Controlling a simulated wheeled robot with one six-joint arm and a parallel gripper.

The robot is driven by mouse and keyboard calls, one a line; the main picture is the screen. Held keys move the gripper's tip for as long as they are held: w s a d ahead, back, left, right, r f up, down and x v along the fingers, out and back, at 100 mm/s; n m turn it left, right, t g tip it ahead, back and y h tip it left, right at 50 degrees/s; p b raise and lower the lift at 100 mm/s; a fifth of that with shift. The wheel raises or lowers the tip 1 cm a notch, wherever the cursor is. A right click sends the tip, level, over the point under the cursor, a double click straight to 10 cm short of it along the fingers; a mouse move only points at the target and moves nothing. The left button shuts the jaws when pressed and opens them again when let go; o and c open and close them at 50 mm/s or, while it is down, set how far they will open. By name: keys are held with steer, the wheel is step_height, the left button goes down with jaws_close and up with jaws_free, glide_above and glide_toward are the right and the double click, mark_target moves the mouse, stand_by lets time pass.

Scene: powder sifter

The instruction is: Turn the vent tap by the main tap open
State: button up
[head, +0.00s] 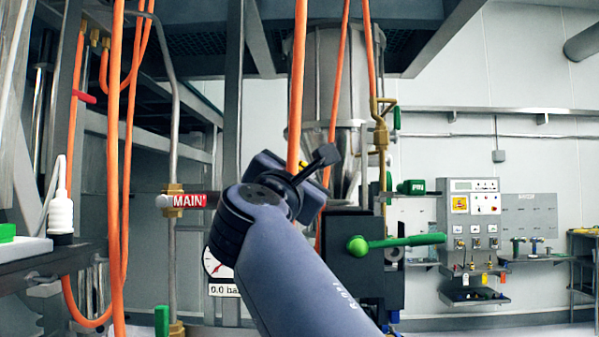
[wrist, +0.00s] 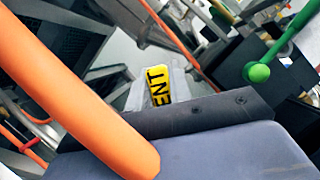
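The main tap's red and white label reading MAIN (head: 188,201) is at left in the head view, beside a brass fitting (head: 172,190) on a vertical grey pipe. The vent tap itself I cannot make out; in the head view my arm covers the middle. My gripper end (head: 318,162) is dark and right of the MAIN label, in front of an orange hose. Its fingers cannot be told apart, and I see nothing held in it.
An orange hose (wrist: 75,95) crosses the wrist view very close to the camera. A green lever (head: 405,242) sticks out of a dark box to the right, its ball end also in the wrist view (wrist: 258,72). A round gauge (head: 217,266) is partly behind my arm.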

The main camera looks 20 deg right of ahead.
jaws_close()
steer(key=shift+w+a+r+n+t+y, duration=0.1)
steer(key=shift+a+n+t+y, duration=0.2)
steer(key=shift+n, duration=0.55)
steer(key=shift+w+a+r+n+t+y, duration=0.15)
steer(key=shift+a+n+t+y, duration=0.15)
steer(key=shift+n, duration=0.5)
steer(key=shift+a+r+n+t+y, duration=0.1)
steer(key=shift+a+n+t+y, duration=0.15)
steer(key=shift+n, duration=0.6)
steer(key=shift+w+a+r+n+t+y, duration=0.15)
steer(key=shift+a+n+t+y, duration=0.2)
steer(key=shift+n+y, duration=0.6)
steer(key=shift+w+a+n+t+y, duration=0.1)
steer(key=shift+a+n+t+y, duration=0.2)
steer(key=shift+n, duration=1.15)
steer(key=shift+a, duration=0.15)
steer(key=o, duration=0.6)
jaws_free()
steer(key=shift+c, duration=0.2)
